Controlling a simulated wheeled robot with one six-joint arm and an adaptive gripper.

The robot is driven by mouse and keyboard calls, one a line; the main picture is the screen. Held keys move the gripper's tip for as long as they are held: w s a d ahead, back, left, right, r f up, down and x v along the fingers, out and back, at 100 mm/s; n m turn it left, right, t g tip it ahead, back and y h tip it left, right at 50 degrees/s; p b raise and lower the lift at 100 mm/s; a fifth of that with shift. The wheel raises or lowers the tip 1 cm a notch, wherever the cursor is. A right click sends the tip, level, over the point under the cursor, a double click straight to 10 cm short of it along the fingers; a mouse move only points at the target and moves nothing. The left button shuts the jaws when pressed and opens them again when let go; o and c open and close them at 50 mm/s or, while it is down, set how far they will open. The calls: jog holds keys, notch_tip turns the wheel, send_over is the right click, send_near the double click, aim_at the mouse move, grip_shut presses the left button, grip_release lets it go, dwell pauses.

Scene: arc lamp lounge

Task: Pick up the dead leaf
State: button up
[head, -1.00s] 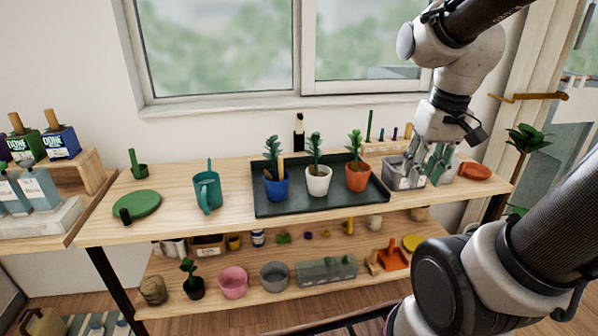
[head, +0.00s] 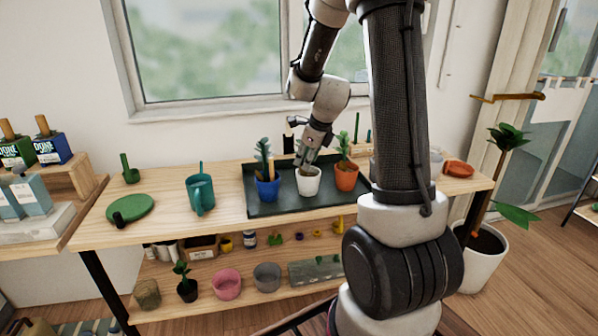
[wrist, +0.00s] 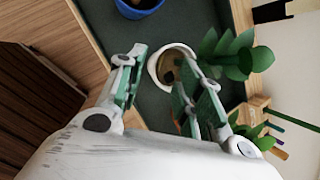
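The white pot (head: 308,183) stands in the middle of the dark tray (head: 268,207), between the blue and orange pots. My gripper (head: 306,156) is above it, pointing down and hiding much of its plant. In the wrist view my gripper (wrist: 163,64) is open, its two fingers apart over the near part of the white pot (wrist: 154,72). Brown soil shows inside the pot with a small darker patch; I cannot tell whether that patch is the dead leaf. The pot's green plant (wrist: 232,56) is beyond the right finger.
The blue pot (head: 267,189) and orange pot (head: 346,177) flank the white pot closely. A teal watering can (head: 200,193) and green disc (head: 130,208) stand left on the wooden table. An orange dish (head: 458,169) lies at the right end. My arm hides part of the table's right side.

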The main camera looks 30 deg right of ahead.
aim_at(302, 175)
jog(key=x, duration=0.6)
jog(key=shift+s, duration=0.1)
jog(key=c, duration=0.7)
